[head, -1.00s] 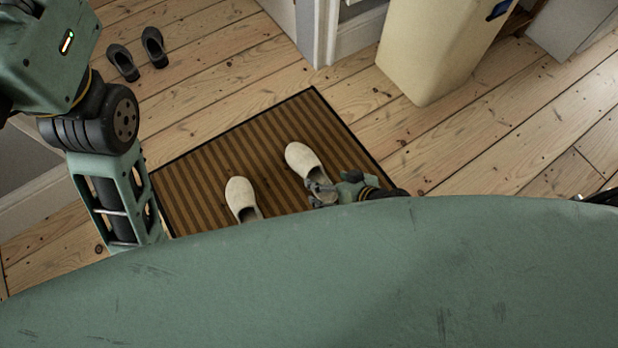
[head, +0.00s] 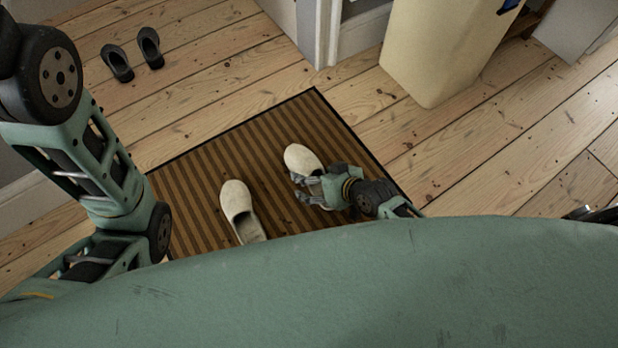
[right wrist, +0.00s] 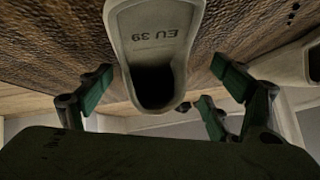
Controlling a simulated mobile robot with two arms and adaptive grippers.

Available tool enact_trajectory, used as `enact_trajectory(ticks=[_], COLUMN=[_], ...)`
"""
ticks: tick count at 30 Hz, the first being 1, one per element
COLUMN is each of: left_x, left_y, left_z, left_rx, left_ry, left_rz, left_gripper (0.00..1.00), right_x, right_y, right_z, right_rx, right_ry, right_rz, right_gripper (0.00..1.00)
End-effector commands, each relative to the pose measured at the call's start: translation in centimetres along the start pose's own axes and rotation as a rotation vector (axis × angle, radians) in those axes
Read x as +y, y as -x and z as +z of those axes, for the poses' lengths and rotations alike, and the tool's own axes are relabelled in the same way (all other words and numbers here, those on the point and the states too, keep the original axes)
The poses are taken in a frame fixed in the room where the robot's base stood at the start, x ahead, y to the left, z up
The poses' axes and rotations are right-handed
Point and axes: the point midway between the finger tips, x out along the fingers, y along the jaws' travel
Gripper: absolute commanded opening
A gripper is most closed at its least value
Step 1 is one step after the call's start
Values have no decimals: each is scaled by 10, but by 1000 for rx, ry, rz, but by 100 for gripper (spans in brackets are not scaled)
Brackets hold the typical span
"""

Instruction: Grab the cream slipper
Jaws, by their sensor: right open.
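Two cream slippers lie on the brown striped mat (head: 190,190) in the head view. The right one (head: 302,159) has its rear part partly hidden by my right gripper (head: 301,188). The left one (head: 239,208) lies apart from the gripper. In the right wrist view, a cream slipper marked EU 39 (right wrist: 160,35) fills the upper middle. The fingers of my right gripper (right wrist: 160,75) are open, with gaps on both sides of it. The other slipper (right wrist: 312,62) shows at the right edge. My left arm is at the left of the head view; its gripper is out of sight.
Two dark slippers (head: 117,63) stand on the floorboards at the upper left. A cream cabinet-like block (head: 445,55) and a wall corner (head: 322,45) are beyond the mat. Floorboards right of the mat are clear.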

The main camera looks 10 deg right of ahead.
Motion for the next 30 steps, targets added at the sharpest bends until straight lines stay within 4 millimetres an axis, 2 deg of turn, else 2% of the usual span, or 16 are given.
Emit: enact_trajectory(ticks=[6, 23, 30], left_x=[0, 0, 0], left_y=[0, 0, -1], left_z=[0, 1, 1], left_rx=[-1, -2, -1], left_ry=[0, 0, 0], left_rz=[0, 2, 1], left_gripper=[40, 40, 40], right_x=[0, 0, 0], right_y=[0, 0, 0], right_z=[0, 0, -1], right_rx=[0, 0, 1], right_ry=[0, 0, 0], right_rz=[0, 0, 0], right_gripper=[82, 33, 32])
